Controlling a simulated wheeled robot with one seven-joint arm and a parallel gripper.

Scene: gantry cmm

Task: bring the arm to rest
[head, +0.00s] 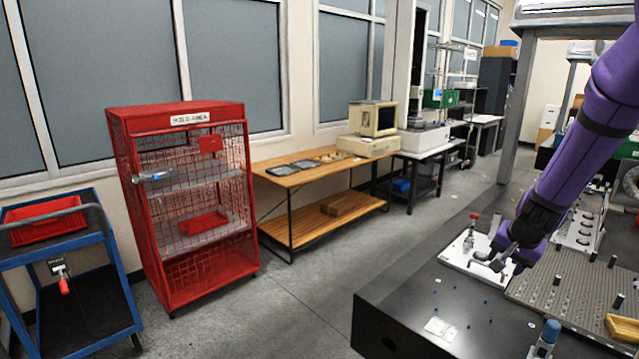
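My purple arm (577,150) reaches down from the upper right over the dark machine table (400,290). My gripper (497,262) is at its lower end, just above or at the white plate (455,255). The fingers are small and dark grey, and I cannot tell whether they are apart or closed. I see nothing clearly held. A small red-topped fixture (472,228) stands on the plate, left of my wrist. My arm hides part of the plate and what lies behind it.
A grey perforated plate (565,290) with several pegs lies right of my gripper, with a yellow tray (622,328) near it. A blue-topped post (549,335) stands at the table's front. A red cage cabinet (185,200), blue cart (75,260) and wooden bench (290,180) stand left; open floor lies between.

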